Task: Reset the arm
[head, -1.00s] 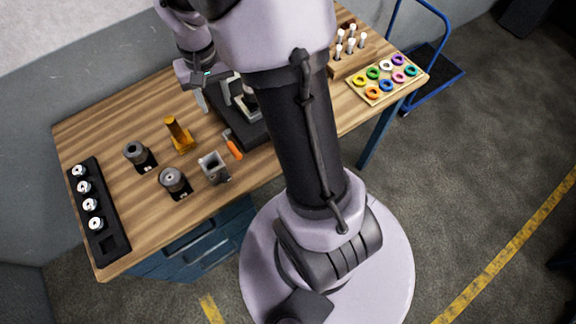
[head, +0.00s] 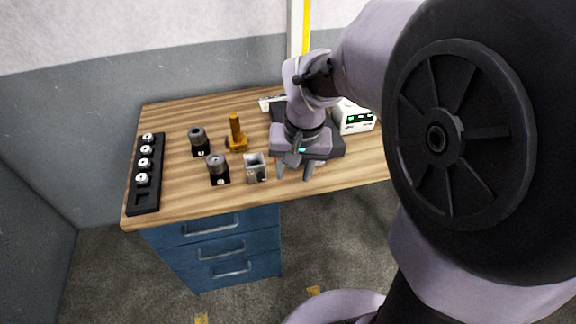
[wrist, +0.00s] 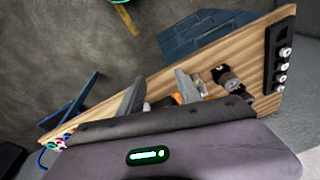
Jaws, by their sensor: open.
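My gripper (head: 295,173) hangs above the front part of the wooden bench (head: 185,114), with its two fingers spread and nothing between them. It shows in the wrist view (wrist: 160,92) with both fingers apart over the bench. A dark machine base (head: 333,143) lies behind and beside it. A grey square-topped block (head: 254,170) stands just left of the fingers. My upper arm fills the right side of the head view and hides the bench's right end.
A black rack (head: 146,199) with several silver parts lies at the bench's left. Two dark cylindrical holders (head: 198,140) (head: 217,168) and a yellow stand (head: 236,137) are between. A white box with green displays (head: 355,118) stands behind. Blue drawers (head: 225,250) are below the bench.

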